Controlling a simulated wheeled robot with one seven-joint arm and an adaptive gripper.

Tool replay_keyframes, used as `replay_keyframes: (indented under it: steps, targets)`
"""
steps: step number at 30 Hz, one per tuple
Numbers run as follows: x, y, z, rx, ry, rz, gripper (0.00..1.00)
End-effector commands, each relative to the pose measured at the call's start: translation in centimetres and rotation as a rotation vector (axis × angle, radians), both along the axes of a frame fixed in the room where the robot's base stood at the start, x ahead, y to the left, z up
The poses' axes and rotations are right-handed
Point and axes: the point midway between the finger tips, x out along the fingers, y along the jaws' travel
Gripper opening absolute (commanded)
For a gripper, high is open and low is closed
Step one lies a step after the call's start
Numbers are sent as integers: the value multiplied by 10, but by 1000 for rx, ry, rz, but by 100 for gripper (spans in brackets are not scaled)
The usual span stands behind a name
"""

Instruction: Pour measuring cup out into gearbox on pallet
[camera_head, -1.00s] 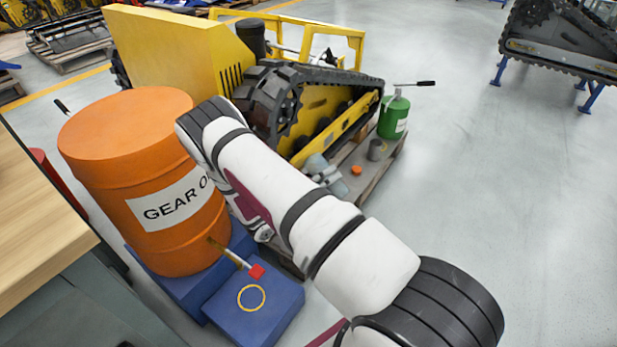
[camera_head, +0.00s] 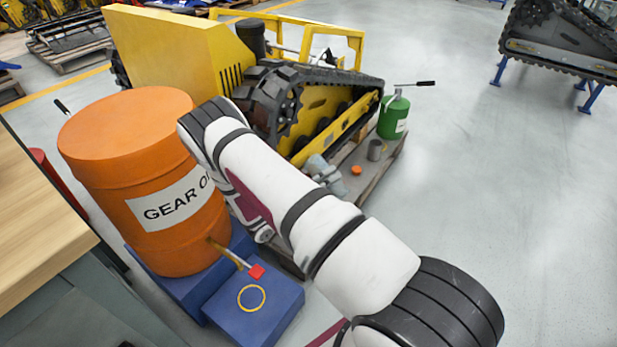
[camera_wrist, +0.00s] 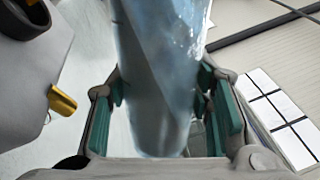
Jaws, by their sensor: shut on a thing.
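In the wrist view my gripper (camera_wrist: 163,95) is shut on a pale blue, see-through measuring cup (camera_wrist: 165,60), with teal finger pads on both sides. The cup's top runs out of the picture, and I cannot tell its contents. My arm hides the gripper and cup in the head view. A grey piece (camera_head: 325,172) that looks like the gearbox lies on the wooden pallet (camera_head: 383,180), partly behind my arm. In the wrist view a grey body (camera_wrist: 35,75) with a dark ring and a yellow tab is left of the cup; I cannot tell if it is the gearbox.
An orange cap (camera_head: 356,170), a grey cup-like part (camera_head: 376,150) and a green can (camera_head: 393,117) stand near the gearbox. A yellow tracked carrier (camera_head: 185,55) is behind. An orange gear oil drum (camera_head: 130,190) stands left on a blue stand (camera_head: 255,318).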

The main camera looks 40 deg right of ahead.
Motion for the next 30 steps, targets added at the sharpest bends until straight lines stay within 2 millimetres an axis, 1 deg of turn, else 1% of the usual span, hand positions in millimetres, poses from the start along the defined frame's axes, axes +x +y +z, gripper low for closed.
replay_keyframes:
  steps: [30]
  targets:
    - [0, 0, -1, -4, 30, 0, 10]
